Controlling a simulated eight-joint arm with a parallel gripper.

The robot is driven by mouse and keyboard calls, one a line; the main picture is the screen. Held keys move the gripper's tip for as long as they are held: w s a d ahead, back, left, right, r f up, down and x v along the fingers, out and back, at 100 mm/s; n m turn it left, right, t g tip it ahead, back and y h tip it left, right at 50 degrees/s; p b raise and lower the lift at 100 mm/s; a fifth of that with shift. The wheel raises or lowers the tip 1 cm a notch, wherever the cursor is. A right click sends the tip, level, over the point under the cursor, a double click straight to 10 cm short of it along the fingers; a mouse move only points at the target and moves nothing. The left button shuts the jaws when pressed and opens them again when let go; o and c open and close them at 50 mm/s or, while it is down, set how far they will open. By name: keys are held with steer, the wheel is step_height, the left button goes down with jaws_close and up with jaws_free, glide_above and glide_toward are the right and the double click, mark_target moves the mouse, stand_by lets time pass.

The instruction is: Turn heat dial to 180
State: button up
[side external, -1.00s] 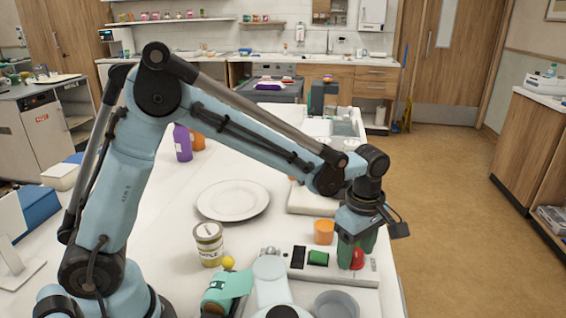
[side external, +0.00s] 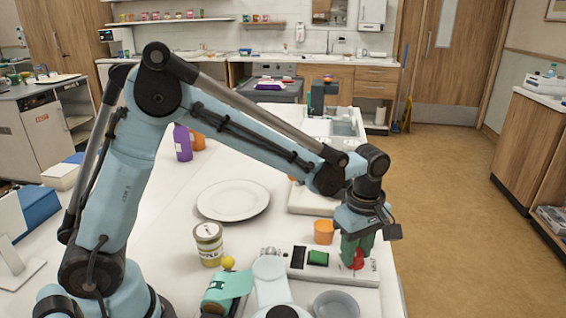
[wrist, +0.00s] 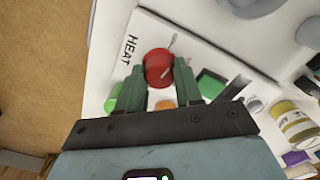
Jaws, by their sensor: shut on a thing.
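The heat dial is a red round knob (side external: 358,263) at the right end of a white control panel (side external: 331,270). In the wrist view the red dial (wrist: 158,66) sits between the two green fingers of my gripper (wrist: 160,72), beside the printed word HEAT (wrist: 129,50). A pale line shows on the dial; I cannot read a number. In the side view my gripper (side external: 357,257) points down with its fingers around the dial, shut on it. The fingers partly hide the dial there.
The panel also bears a green button (side external: 318,258) and a dark rectangle (side external: 298,258). An orange cup (side external: 324,232) stands behind it and a grey bowl (side external: 336,304) in front. A plate (side external: 233,201) and a labelled tin (side external: 208,243) are to the left.

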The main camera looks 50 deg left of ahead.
steer(key=m, duration=1.3)
steer(key=shift+m, duration=0.3)
steer(key=m, duration=0.3)
steer(key=shift+m, duration=0.3)
steer(key=m, duration=0.3)
steer(key=shift+m, duration=0.3)
steer(key=m, duration=0.4)
steer(key=shift+m, duration=0.3)
steer(key=m, duration=0.4)
steer(key=shift+m, duration=2.3)
